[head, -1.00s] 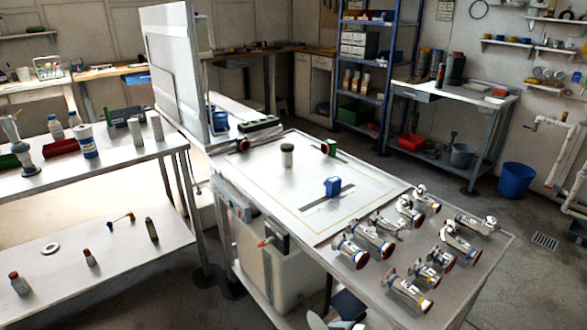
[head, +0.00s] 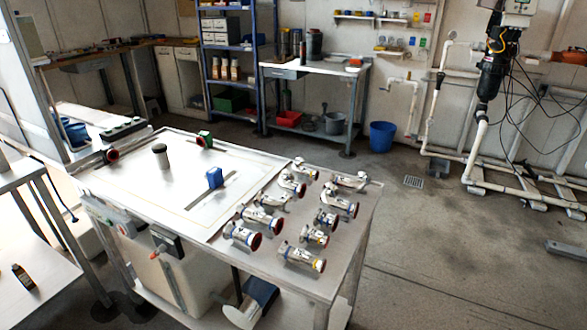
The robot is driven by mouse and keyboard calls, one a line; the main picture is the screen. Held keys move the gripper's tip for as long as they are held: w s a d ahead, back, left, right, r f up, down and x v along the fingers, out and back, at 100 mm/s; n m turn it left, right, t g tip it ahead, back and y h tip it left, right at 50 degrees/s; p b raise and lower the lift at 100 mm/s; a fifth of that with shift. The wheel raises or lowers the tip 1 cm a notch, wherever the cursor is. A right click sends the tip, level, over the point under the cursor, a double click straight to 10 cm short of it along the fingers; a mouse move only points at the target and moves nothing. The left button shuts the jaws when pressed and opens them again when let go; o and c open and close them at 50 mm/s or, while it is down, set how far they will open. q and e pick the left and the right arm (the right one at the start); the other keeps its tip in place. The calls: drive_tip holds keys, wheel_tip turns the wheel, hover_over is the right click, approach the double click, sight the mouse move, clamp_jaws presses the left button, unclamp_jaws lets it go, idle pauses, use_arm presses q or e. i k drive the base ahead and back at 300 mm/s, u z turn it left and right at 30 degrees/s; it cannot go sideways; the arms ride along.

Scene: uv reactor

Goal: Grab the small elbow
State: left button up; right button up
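Several metal pipe fittings with red, blue and yellow rings lie in a group on the right part of the metal workbench (head: 345,235). Some look bent like elbows, such as a fitting at the back right (head: 350,181) and one at the right edge of the group (head: 341,203). Other fittings lie nearer the front, such as one with a yellow ring (head: 301,257) and one with a dark red end (head: 242,236). At this size I cannot tell which one is the small elbow. Neither of my grippers is in view.
A blue block (head: 214,177), a dark-lidded jar (head: 161,155) and a green-and-red part (head: 204,140) stand on the bench's left part. A blue bucket (head: 381,136) stands behind. The floor to the right (head: 450,260) is open, with white piping (head: 500,190) along the wall.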

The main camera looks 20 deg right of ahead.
sight(307, 175)
drive_tip(key=u, duration=3.6)
drive_tip(key=k, duration=2.7)
drive_tip(key=z, duration=0.15)
